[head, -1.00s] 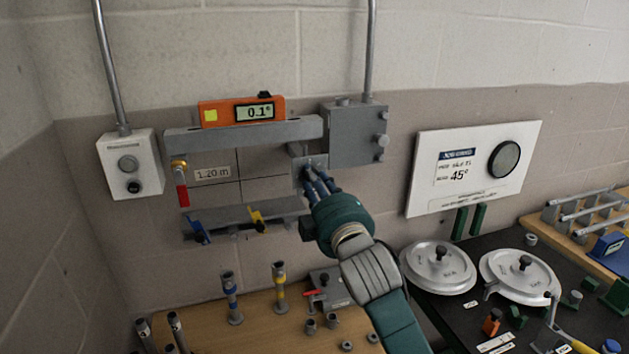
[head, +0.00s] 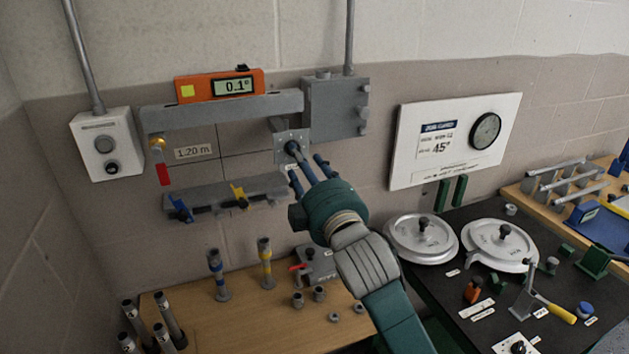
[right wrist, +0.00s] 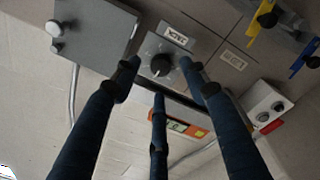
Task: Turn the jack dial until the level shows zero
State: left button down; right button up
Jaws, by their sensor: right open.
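The jack dial (right wrist: 158,64) is a round dark knob with a pale ring on a grey plate marked JACK, seen between my right fingers in the right wrist view. Whether any fingertip touches the knob I cannot tell. The orange level (head: 219,86) sits on the upper grey bar (head: 222,109) and reads 0.1°. It also shows in the right wrist view (right wrist: 188,129). My left gripper is out of view.
The grey box (head: 337,112) is just right of the dial. A lower rail (head: 215,197) with blue and yellow clamps is below left. Posts and small parts stand on the wooden bench (head: 240,310). White discs (head: 421,238) lie on the black table at right.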

jog(key=v, duration=0.8)
jog(key=shift+d, duration=0.15)
jog(key=shift+s, duration=0.1)
